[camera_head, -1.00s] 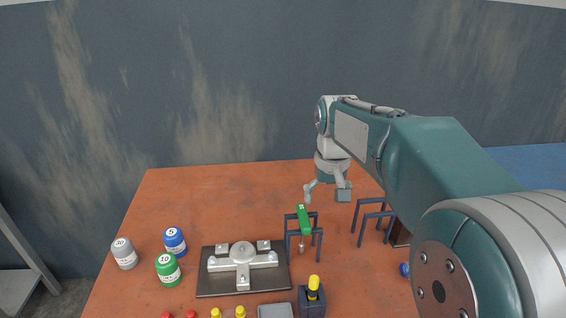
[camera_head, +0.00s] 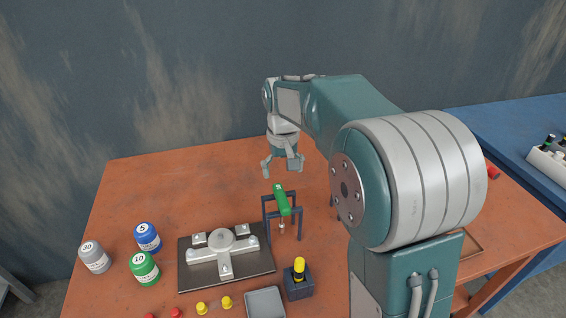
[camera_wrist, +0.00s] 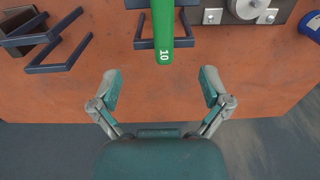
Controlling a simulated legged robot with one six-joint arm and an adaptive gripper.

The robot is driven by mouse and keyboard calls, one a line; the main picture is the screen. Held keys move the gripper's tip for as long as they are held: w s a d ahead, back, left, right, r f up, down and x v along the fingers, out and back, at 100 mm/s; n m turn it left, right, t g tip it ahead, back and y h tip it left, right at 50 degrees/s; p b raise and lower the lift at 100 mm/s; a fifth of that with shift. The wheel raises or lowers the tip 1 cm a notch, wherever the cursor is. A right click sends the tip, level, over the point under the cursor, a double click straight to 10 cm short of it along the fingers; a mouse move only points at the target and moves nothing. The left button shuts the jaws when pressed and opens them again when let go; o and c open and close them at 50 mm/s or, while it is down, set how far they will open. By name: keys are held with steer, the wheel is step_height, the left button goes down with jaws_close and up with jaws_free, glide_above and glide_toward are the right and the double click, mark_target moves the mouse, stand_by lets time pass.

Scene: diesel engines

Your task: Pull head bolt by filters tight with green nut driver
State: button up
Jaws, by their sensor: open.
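The green nut driver (camera_head: 281,200), marked 10, rests in a dark rack (camera_head: 299,222) with its handle up and tilted and its shaft pointing down. My gripper (camera_head: 283,165) is open and empty, above and behind the driver handle. In the wrist view the open fingers (camera_wrist: 162,92) spread to either side, and the green handle (camera_wrist: 163,38) ends just ahead of the gap between them. The metal plate with the cross-shaped silver part (camera_head: 224,252) lies left of the rack. I cannot tell the head bolt or filters apart on it.
Grey, blue and green numbered canisters (camera_head: 147,237) stand at the left. A dark block with a yellow-handled tool (camera_head: 299,270), a grey tray (camera_head: 265,302) and small yellow pieces (camera_head: 214,304) lie near the front. A second dark rack (camera_wrist: 45,50) shows in the wrist view. The table's back is clear.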

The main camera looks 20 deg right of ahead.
mark_target(281, 196)
steer(key=shift+a+f, duration=0.25)
steer(key=shift+f, duration=0.35)
steer(key=shift+a+f, duration=0.25)
steer(key=shift+f, duration=0.35)
steer(key=shift+d+f, duration=0.2)
steer(key=shift+f, duration=0.5)
steer(key=shift+d+f, duration=0.15)
steer(key=shift+f, duration=0.55)
steer(key=shift+a+f, duration=0.2)
steer(key=shift+f, duration=1.05)
steer(key=shift+d+r, duration=0.1)
steer(key=shift+d, duration=0.05)
steer(key=shift+s, duration=0.1)
jaws_close()
